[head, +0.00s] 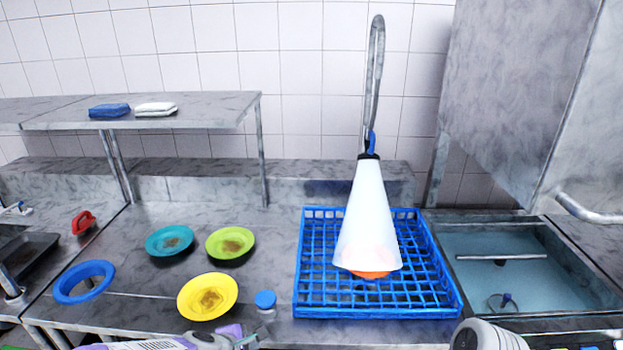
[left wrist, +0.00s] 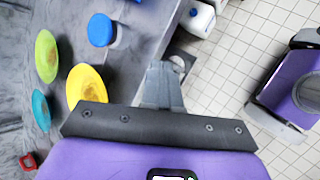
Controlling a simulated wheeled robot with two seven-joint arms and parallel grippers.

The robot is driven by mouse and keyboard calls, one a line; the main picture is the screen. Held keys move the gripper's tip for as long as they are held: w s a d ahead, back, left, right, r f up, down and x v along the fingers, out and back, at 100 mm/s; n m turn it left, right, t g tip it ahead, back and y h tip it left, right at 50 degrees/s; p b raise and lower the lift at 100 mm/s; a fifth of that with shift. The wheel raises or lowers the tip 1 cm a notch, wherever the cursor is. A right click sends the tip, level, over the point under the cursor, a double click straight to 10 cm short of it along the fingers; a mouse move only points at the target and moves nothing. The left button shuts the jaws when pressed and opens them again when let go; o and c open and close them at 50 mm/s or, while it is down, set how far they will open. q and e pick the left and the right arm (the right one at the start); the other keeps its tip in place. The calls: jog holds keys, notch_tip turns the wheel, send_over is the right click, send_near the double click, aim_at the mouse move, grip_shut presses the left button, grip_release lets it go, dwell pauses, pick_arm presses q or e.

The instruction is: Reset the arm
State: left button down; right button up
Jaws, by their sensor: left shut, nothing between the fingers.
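My left gripper (head: 232,340) shows at the bottom edge of the head view, partly cut off. In the left wrist view its fingers (left wrist: 160,88) are together with nothing between them. It is near the counter's front edge, close to a blue-capped bottle (head: 265,300) and below a yellow plate (head: 228,308). The plate has a brown stain. A teal plate (head: 157,242) and a lime plate (head: 231,231), both stained, lie behind it. The right gripper is not clearly in view.
A blue rack (head: 310,270) holds an orange item (head: 370,274) under a white spray cone (head: 366,215) from a hanging hose. A sink (head: 470,240) of water is at right. A blue ring (head: 84,263) lies left. A shelf (head: 210,105) holds sponges.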

pick_arm(q)
notch_tip(320, 180, down, 7)
jog(key=m+g, duration=0.2)
jog(key=m, duration=0.1)
jog(key=s+d+f+m+g, duration=0.2)
jog(key=s+f+m, duration=0.5)
jog(key=s+f, duration=0.1)
jog(key=s+d+f+m+g, duration=0.2)
jog(key=s+f+m, duration=0.5)
jog(key=s+f, duration=0.2)
notch_tip(320, 180, down, 3)
jog(key=shift+s+d+r+g+h, duration=0.2)
jog(key=shift+s+d+g+h, duration=0.05)
jog(key=shift+s+g+h, duration=0.05)
dwell(1.5)
